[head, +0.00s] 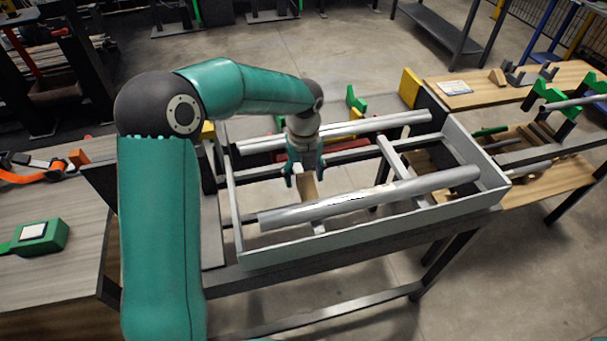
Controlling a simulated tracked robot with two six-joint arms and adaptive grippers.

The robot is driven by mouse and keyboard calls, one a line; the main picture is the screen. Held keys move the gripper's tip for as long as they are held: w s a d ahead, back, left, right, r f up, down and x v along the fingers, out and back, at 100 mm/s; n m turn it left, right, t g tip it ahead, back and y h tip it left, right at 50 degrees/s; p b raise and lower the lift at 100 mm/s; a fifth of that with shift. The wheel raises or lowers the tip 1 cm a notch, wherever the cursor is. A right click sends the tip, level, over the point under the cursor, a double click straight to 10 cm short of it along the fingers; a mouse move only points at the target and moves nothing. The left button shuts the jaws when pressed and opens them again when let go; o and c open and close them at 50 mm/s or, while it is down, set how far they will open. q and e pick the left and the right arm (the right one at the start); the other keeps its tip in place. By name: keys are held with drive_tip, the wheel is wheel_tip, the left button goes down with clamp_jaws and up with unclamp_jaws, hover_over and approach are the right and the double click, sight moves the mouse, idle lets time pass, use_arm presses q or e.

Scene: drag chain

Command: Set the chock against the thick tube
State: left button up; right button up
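The thick tube (375,200) is a long grey metal cylinder lying along the near side of a light metal frame (360,235). My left gripper (306,178) points down inside the frame, just behind the left half of the tube. Its fingers are shut on the chock (308,188), a small tan wooden block. The chock is close to the tube's far side; I cannot tell whether they touch. Part of the chock is hidden by the fingers. My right gripper is not in view.
A thinner tube (385,123) lies along the frame's far side, with a cross bar (398,160) between. Green (355,99) and yellow (409,86) pieces stand behind. A wooden bench (490,92) with blocks is at right. A grey table (60,225) with a green device (38,237) is at left.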

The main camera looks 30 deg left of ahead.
use_arm(q)
wheel_tip(320, 180, up, 12)
idle(0.8)
drive_tip(key=shift+f, duration=0.15)
